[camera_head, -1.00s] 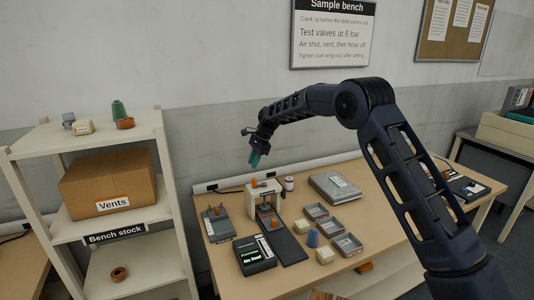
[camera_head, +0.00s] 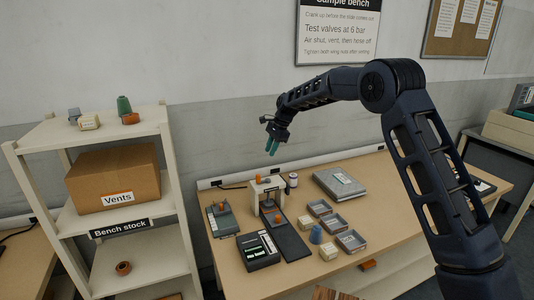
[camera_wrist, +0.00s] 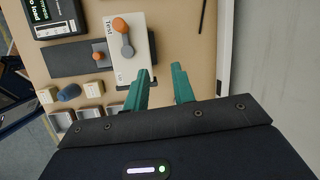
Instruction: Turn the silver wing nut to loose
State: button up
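My gripper (camera_head: 272,147) hangs above the back of the bench, its teal fingers pointing down. In the wrist view my gripper (camera_wrist: 160,82) is open, with nothing between its fingers. The pale "Test" stand (camera_head: 268,186) is below it, clear of the fingers. On the stand's top, in the wrist view, are an orange knob (camera_wrist: 120,26) and a grey lever-like part (camera_wrist: 127,50). A second orange knob (camera_wrist: 98,57) sits on the dark plate beside the stand. I cannot make out for certain which small grey part is the silver wing nut.
The bench (camera_head: 410,190) also holds a black box (camera_head: 258,252), grey trays (camera_head: 335,223), a blue cone (camera_head: 316,234), pale blocks, a grey case (camera_head: 339,184) and a small jar (camera_head: 293,180). A shelf with a carton (camera_head: 113,178) stands left. The wall is close behind the bench.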

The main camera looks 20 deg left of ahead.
jog(key=s+a+f+n+t+h, duration=0.1)
jog(key=s+a+f+n+h, duration=0.1)
jog(key=s+a+f+n, duration=0.5)
jog(key=s+a+f+n+t+h, duration=0.15)
jog(key=s+a+f, duration=0.4)
jog(key=a, duration=0.65)
jog(key=shift+g, duration=0.35)
jog(key=f, duration=1)
jog(key=shift+d+f, duration=0.2)
jog(key=shift+f, duration=0.15)
grip_shut()
